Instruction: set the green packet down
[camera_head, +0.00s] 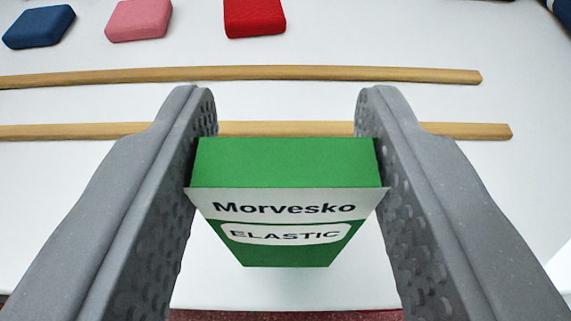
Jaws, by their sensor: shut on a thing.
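The green packet (285,162) is a box with a white band reading "Morvesko" and a label reading "ELASTIC". It is in the middle of the head camera view, between the two grey fingers of my gripper (286,150). The gripper is shut on the packet, one finger against each side. The packet appears to be above the white counter (330,103), but its underside is hidden, so I cannot tell the exact gap.
Two wooden strips, a farther one (240,74) and a nearer one (465,131), lie across the counter. Behind them are a blue swatch (40,27), a pink swatch (139,19) and a red swatch (254,17). White counter between the strips is bare. Dark items show at the top right.

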